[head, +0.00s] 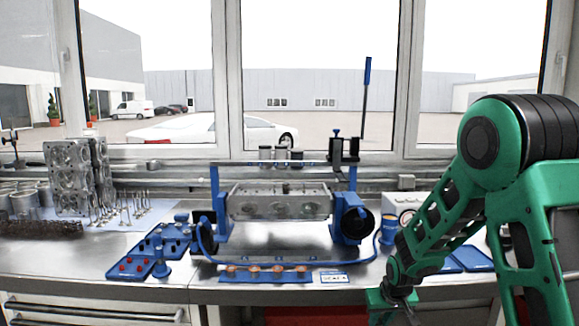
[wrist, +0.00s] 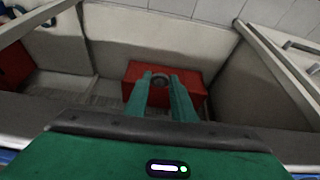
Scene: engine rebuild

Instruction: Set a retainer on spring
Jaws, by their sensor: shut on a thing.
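My gripper (wrist: 161,82) points down over a red block in the wrist view. Its two teal fingers are shut on a small grey ring, the retainer (wrist: 160,78), held between the fingertips. In the head view my gripper (head: 393,303) is at the front edge of the bench, right of centre, and its fingertips and the retainer cannot be made out there. A grey cylinder head (head: 280,204) sits in a blue stand (head: 351,226) at mid-bench, to the left of and behind my gripper. I cannot make out a spring on it.
A blue strip (head: 240,276) with several copper-coloured discs lies before the stand. Blue trays (head: 128,269) stand left of it, with several valves (head: 125,209) farther left. A lever (head: 366,100) rises above the stand. The red block (wrist: 196,82) lies below the bench edge.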

